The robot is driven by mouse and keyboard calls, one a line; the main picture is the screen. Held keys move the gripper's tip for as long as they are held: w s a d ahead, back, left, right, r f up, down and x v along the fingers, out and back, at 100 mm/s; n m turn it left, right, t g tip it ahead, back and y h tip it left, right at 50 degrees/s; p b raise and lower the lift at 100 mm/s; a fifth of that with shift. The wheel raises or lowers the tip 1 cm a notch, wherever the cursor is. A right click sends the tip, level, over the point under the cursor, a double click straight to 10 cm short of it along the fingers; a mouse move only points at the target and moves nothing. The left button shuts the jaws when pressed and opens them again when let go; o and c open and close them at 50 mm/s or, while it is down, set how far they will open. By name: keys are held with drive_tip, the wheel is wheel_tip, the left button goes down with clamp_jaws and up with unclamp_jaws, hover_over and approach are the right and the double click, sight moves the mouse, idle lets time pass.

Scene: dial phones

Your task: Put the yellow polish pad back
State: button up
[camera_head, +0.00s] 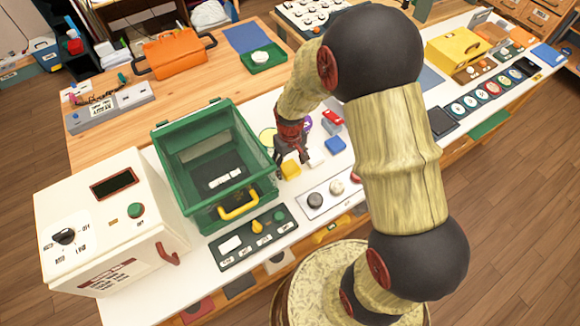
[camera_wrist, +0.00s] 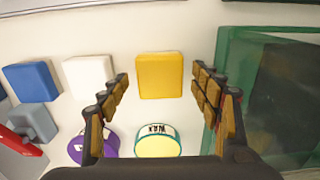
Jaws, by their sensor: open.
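The yellow polish pad (camera_wrist: 160,75) is a small square block lying flat on the white worktop. It lies ahead of my open gripper (camera_wrist: 160,85), between the lines of its two fingers, with nothing gripped. In the head view the yellow pad (camera_head: 291,170) is just beside my gripper (camera_head: 286,160), to the right of the green crate. A white pad (camera_wrist: 90,77) and a blue pad (camera_wrist: 32,82) lie in a row to its left in the wrist view.
A green crate (camera_wrist: 228,60) stands close to my right finger in the wrist view. A wax tin (camera_wrist: 158,146) and a purple-rimmed tin (camera_wrist: 104,148) stand near the fingers. A red and grey tool (camera_wrist: 25,130) lies at the left.

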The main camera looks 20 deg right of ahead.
wheel_tip(320, 180, up, 10)
drive_tip(key=p, duration=0.2)
wheel_tip(320, 180, up, 17)
drive_tip(key=m+t, duration=0.1)
drive_tip(key=t, duration=0.2)
hover_over(290, 168)
drive_tip(key=s, duration=0.6)
drive_tip(key=s+r+m+t, duration=0.1)
drive_tip(key=s+r+t, duration=0.1)
drive_tip(key=s+r, duration=0.6)
drive_tip(key=s, duration=0.4)
drive_tip(key=shift+s+r+t, duration=0.15)
drive_tip(key=shift+r+t, duration=0.15)
drive_tip(key=shift+f, duration=0.1)
